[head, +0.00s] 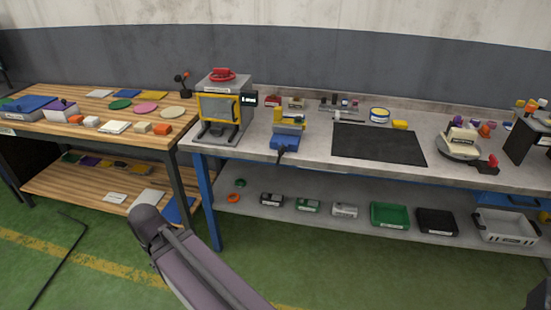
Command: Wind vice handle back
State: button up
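A small blue and yellow vice (289,128) stands at the front edge of the grey workbench, left of the black mat. Its dark handle (281,152) sticks out at the front, over the bench edge. The jaws are too small to tell how far apart they are. A grey-purple link of my arm reaches up from the bottom, in front of the benches and well below the vice. My gripper is not in view.
A machine with a yellow frame (219,107) and red wheel stands left of the vice. The black mat (378,147) is bare. Bins, including a green one (389,214), stand on the lower shelf. A wooden table (92,131) is at left.

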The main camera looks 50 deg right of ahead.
aim_at(281, 150)
jog(key=u, duration=1)
jog(key=k, duration=1.2)
jog(key=z, duration=1.25)
